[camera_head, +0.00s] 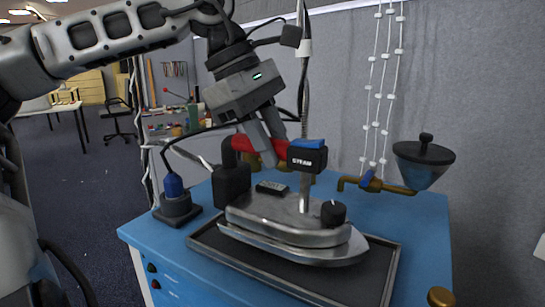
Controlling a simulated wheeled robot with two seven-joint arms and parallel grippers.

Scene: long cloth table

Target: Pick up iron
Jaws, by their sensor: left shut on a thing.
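The iron (290,233) is a metal steam iron with a black knob on its front, a red handle and a blue and black block marked STEAM. It is at the middle of the camera_head view, on or just above a dark tray (211,247); I cannot tell whether it touches. My left gripper (266,155) comes down from above and is shut on the iron's red handle. The fingers hide part of the handle. My right gripper is not in view.
The tray lies on a blue table (422,240). A black and blue fitting (176,203) stands at the left edge. A funnel (423,163) with a brass pipe is at the right. A cable hangs above the iron, and a grey wall (475,100) stands behind.

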